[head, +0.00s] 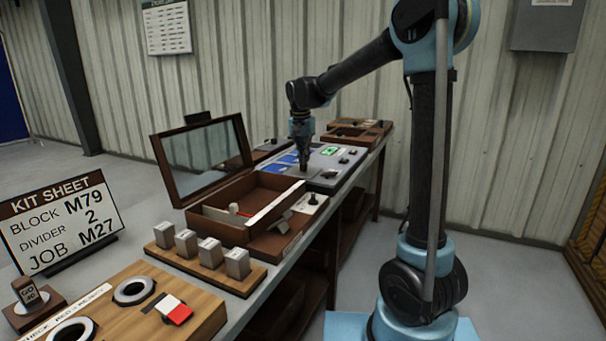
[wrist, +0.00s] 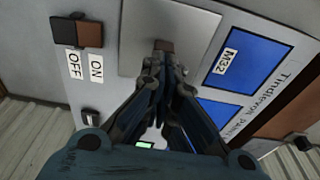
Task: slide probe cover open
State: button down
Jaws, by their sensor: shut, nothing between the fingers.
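The probe cover appears to be a plain light-grey plate (wrist: 140,22) on the grey instrument panel, with a small brown tab (wrist: 164,45) near its edge. My gripper (wrist: 165,66) is shut and empty, its fingertips right at the tab; I cannot tell whether they touch it. In the head view my gripper (head: 304,167) points down over the instrument (head: 328,177) on the bench. The arm hides part of the instrument there, and my fingers hide the panel below the tab in the wrist view.
A brown rocker switch (wrist: 90,33) marked ON and OFF sits beside the plate. Blue panels (wrist: 245,62), one labelled M32, lie on its other side. An open lidded wooden box (head: 262,200) and a row of grey blocks (head: 210,252) stand nearer on the bench.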

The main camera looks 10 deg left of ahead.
jog(key=shift+w, duration=0.1)
jog(key=shift+w+d, duration=0.3)
jog(key=shift+w, duration=0.5)
jog(key=shift+w+d, duration=0.3)
jog(key=shift+w, duration=0.45)
jog(key=shift+w, duration=0.15)
jog(key=shift+w+d, duration=0.3)
jog(key=shift+w, duration=0.45)
jog(key=shift+w+d, duration=0.3)
jog(key=shift+w, duration=0.45)
jog(key=shift+w, duration=0.15)
jog(key=shift+w+d, duration=0.3)
jog(key=shift+w, duration=0.45)
jog(key=shift+w+d, duration=0.3)
jog(key=shift+w, duration=0.4)
jog(key=shift+w, duration=0.1)
jog(key=shift+w+d, duration=0.3)
jog(key=shift+w, duration=0.5)
jog(key=shift+w+d, duration=0.3)
jog(key=shift+w, duration=0.45)
jog(key=shift+w, duration=0.1)
